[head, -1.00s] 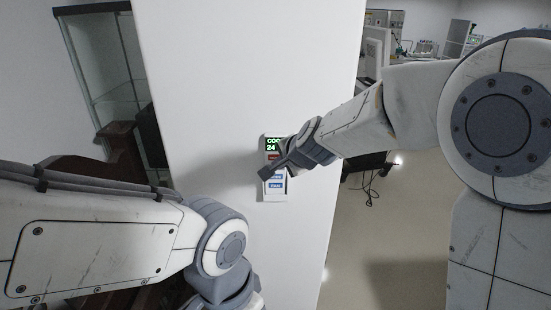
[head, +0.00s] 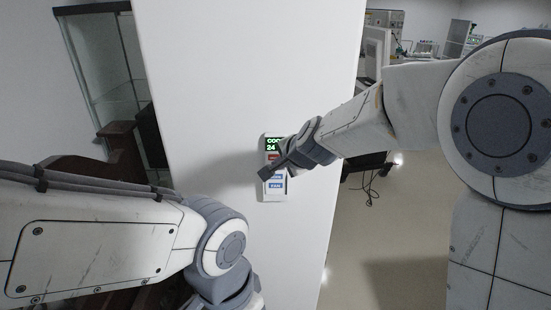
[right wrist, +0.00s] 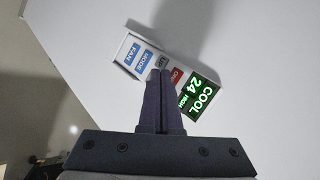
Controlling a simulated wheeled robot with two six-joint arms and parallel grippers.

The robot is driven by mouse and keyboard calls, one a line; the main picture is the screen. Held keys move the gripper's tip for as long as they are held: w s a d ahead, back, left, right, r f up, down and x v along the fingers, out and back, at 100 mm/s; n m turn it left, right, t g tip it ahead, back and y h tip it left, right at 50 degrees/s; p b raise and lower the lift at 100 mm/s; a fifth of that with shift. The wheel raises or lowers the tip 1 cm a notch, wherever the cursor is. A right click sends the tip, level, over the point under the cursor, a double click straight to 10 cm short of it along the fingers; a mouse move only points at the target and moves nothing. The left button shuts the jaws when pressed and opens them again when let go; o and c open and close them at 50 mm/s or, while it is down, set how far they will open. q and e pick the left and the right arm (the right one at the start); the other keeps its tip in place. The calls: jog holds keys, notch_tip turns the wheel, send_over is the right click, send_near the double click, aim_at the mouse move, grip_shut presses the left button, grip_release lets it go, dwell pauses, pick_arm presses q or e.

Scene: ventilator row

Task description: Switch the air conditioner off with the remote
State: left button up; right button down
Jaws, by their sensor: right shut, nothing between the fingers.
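The remote (head: 275,190) is a white panel on the face of a white pillar. Its green display shows COOL and 24 in the right wrist view (right wrist: 200,97), with HIGH in smaller letters. A red button (right wrist: 177,78), a grey button and blue MODE and FAN buttons (right wrist: 132,48) run along it. My right gripper (head: 265,173) is shut and empty, its tips over the middle of the remote. In the right wrist view the fingertips (right wrist: 160,72) are by the grey button, beside the red one; I cannot tell whether they touch. My left gripper is out of view below the left arm.
The white pillar (head: 230,60) fills the middle. A glass cabinet (head: 105,60) and dark brown furniture stand at left. Lab equipment (head: 385,25) stands at the back right, and a cable lies on the floor there. Open floor (head: 400,225) lies right of the pillar.

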jog(key=shift+w, duration=0.15)
dwell(0.5)
jog(key=shift+w, duration=0.3)
